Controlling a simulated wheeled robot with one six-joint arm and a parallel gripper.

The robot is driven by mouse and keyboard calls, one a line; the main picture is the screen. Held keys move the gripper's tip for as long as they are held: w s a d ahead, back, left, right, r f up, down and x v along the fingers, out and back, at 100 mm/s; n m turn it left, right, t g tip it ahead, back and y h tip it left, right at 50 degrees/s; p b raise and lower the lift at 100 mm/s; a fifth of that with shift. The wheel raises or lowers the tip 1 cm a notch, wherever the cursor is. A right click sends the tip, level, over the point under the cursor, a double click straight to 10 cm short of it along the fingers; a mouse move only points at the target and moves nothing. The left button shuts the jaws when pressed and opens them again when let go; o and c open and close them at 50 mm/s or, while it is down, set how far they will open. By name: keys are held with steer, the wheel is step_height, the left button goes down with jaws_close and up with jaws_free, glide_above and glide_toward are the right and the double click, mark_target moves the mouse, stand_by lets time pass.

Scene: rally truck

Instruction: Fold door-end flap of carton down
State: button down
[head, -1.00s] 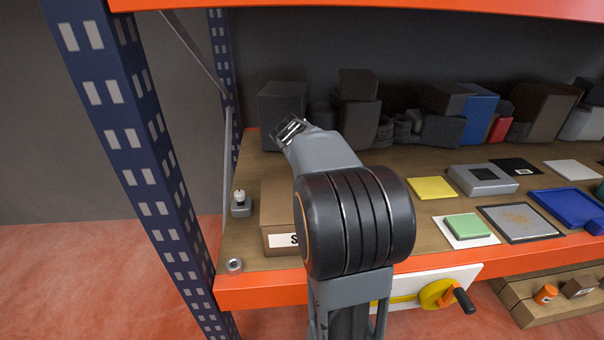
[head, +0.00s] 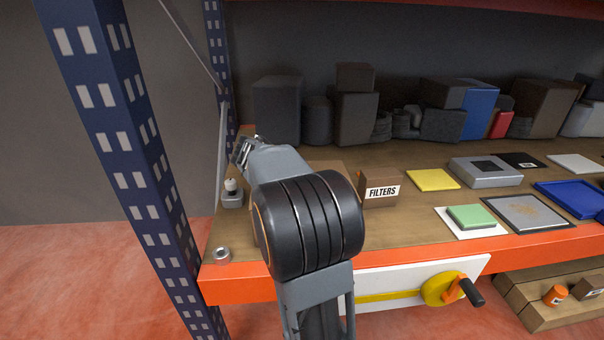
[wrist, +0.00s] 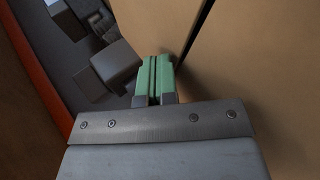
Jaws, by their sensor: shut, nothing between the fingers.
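The carton is mostly hidden behind my arm in the head view; a small tan part of it (head: 328,168) shows just right of the arm. In the wrist view, tan cardboard panels (wrist: 260,70) fill the right side, with a dark slanting gap between two of them. Which panel is the door-end flap I cannot tell. My gripper (head: 243,150) is at the left end of the shelf, beyond my wrist. In the wrist view its green fingertips (wrist: 153,68) are shut and empty, close beside the cardboard; whether they touch it I cannot tell.
A small carton labelled FILTERS (head: 380,190) stands right of my arm. A small grey fixture (head: 232,194) and a metal ring (head: 222,254) sit at the left edge, near the blue upright (head: 130,150). Dark boxes (head: 278,110) line the back. Flat pads and trays lie to the right.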

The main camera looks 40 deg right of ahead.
stand_by(0.5)
step_height(320, 180, up, 5)
steer(key=p, duration=0.3)
steer(key=shift+f+p, duration=0.15)
steer(key=shift+p, duration=0.15)
steer(key=a+r, duration=0.1)
steer(key=a, duration=0.1)
steer(key=w+a, duration=0.1)
steer(key=a, duration=0.2)
steer(key=w+a+r, duration=0.1)
steer(key=a, duration=0.2)
steer(key=shift+r+p, duration=0.3)
steer(key=shift+w+a+r, duration=0.1)
steer(key=shift+a+r, duration=0.1)
steer(key=shift+a, duration=0.3)
